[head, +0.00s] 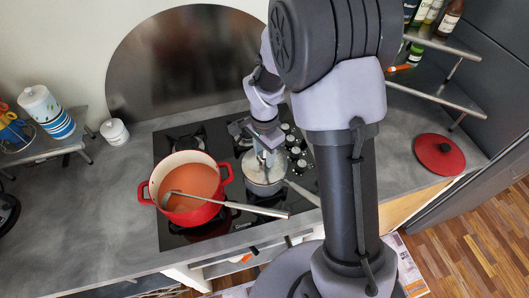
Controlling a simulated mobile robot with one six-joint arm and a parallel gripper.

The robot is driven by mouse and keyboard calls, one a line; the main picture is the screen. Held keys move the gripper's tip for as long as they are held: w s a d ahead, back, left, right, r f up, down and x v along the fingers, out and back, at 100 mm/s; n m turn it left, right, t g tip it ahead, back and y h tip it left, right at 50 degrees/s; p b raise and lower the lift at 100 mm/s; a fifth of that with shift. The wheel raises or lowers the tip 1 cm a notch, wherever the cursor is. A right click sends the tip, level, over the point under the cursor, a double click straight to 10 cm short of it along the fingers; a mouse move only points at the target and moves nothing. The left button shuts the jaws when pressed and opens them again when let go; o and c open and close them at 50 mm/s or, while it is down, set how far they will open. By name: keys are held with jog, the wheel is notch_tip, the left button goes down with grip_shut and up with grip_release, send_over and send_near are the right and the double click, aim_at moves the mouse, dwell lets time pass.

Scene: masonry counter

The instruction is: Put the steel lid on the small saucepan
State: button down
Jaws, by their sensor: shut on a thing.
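The small steel saucepan (263,190) stands on the black hob, right of the red pot, with its handle pointing to the lower right. The steel lid (254,173) shows as a pale disc over the saucepan's mouth. My gripper (265,158) points down above the middle of the lid and is shut on it, at its knob as far as I can see. My gripper hides part of the lid. I cannot tell whether the lid touches the saucepan's rim all round.
A red pot (205,213) with orange soup and a ladle (240,207) stands close on the left; the ladle's handle reaches below the saucepan. Hob knobs (293,147) lie to the right. A red lid (439,154) lies on the right counter.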

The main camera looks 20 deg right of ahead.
jog(key=shift+f+b, duration=0.5)
jog(key=shift+b, duration=0.05)
dwell(0.5)
jog(key=c, duration=0.8)
grip_release()
jog(key=shift+c, duration=0.2)
